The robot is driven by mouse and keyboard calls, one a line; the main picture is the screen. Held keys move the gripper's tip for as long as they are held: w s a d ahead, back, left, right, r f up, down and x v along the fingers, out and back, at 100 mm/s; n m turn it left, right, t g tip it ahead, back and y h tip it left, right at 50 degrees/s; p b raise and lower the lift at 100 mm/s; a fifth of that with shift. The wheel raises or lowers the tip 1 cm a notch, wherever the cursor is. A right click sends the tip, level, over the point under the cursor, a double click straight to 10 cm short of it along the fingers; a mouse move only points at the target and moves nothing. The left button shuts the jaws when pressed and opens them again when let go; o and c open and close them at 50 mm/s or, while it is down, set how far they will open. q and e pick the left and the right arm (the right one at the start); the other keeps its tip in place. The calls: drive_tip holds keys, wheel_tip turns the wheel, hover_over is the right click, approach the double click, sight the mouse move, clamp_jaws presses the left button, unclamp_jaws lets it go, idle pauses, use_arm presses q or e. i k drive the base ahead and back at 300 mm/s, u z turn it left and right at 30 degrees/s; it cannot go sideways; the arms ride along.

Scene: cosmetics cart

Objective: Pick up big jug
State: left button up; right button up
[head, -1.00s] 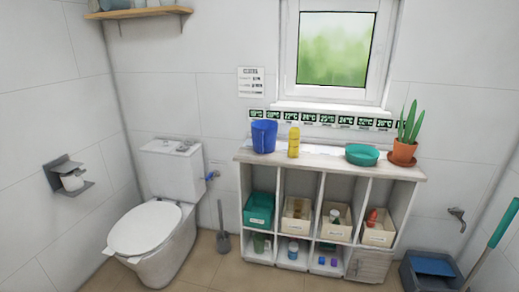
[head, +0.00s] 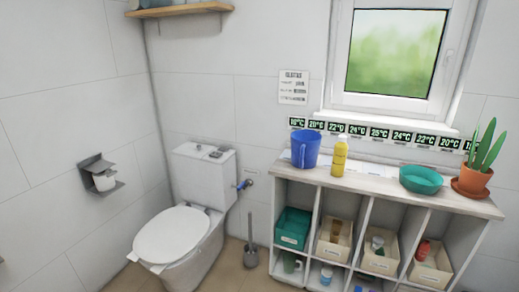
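The big jug is most likely the blue jug (head: 306,149), which stands upright at the left end of the top of the white shelf unit. Its handle side faces left. A yellow bottle (head: 339,157) stands just to its right, with a small gap between them. Neither of my grippers is in the head view, so their state does not show.
The shelf unit (head: 377,188) has bins in its compartments. A teal bowl (head: 421,180) and a potted plant (head: 474,178) stand farther right on top. A toilet (head: 176,235) and toilet brush (head: 251,254) stand to the left. A window (head: 396,54) is above.

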sight(306, 144)
drive_tip(key=u, duration=0.2)
drive_tip(key=i, duration=1.3)
drive_tip(key=z, duration=0.5)
